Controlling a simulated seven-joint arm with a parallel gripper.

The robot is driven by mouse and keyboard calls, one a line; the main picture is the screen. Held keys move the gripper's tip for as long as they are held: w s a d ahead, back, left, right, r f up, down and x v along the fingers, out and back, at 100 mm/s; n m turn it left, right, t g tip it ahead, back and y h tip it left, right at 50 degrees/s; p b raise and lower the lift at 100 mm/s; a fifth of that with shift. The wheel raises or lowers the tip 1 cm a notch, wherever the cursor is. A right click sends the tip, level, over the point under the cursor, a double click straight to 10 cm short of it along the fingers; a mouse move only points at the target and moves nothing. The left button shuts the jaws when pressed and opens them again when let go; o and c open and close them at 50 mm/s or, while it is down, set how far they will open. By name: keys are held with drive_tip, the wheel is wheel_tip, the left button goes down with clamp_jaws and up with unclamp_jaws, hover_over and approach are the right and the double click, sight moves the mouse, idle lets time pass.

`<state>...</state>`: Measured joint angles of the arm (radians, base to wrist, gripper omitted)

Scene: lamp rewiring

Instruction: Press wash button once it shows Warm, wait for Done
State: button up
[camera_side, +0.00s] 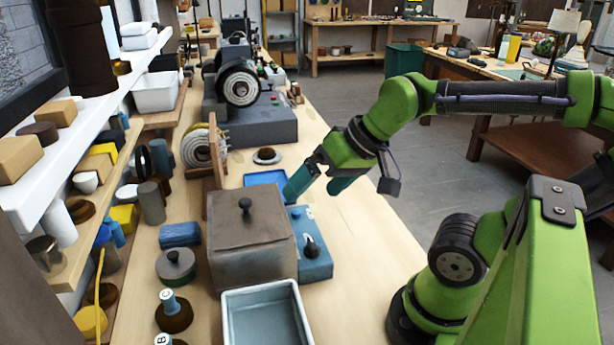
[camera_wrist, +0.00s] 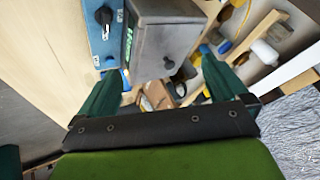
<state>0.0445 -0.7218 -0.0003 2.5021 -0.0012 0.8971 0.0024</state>
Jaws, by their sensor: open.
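A blue control box (camera_side: 314,262) with a black knob (camera_side: 311,246) stands on the bench, right of a grey box with a knobbed lid (camera_side: 245,238). In the wrist view the blue box (camera_wrist: 96,42) is at top left and the grey box (camera_wrist: 165,45) beside it. A dark strip with green marks (camera_wrist: 128,45) shows on the grey box's side; I cannot read it. I cannot make out a wash button for certain. My gripper (camera_side: 316,187) is open and empty, near the far end of the blue box; its two teal fingers are spread apart.
A blue tray (camera_side: 266,177) lies behind the grey box. A pale blue open bin (camera_side: 266,315) stands in front. Jars, blocks and shelves crowd the left. The bench strip (camera_side: 366,235) right of the blue box is clear.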

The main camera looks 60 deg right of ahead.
drive_tip(key=shift+s+a+r+n, duration=0.15)
drive_tip(key=shift+a+r+n, duration=0.2)
drive_tip(key=shift+a, duration=0.2)
clamp_jaws()
idle(1.3)
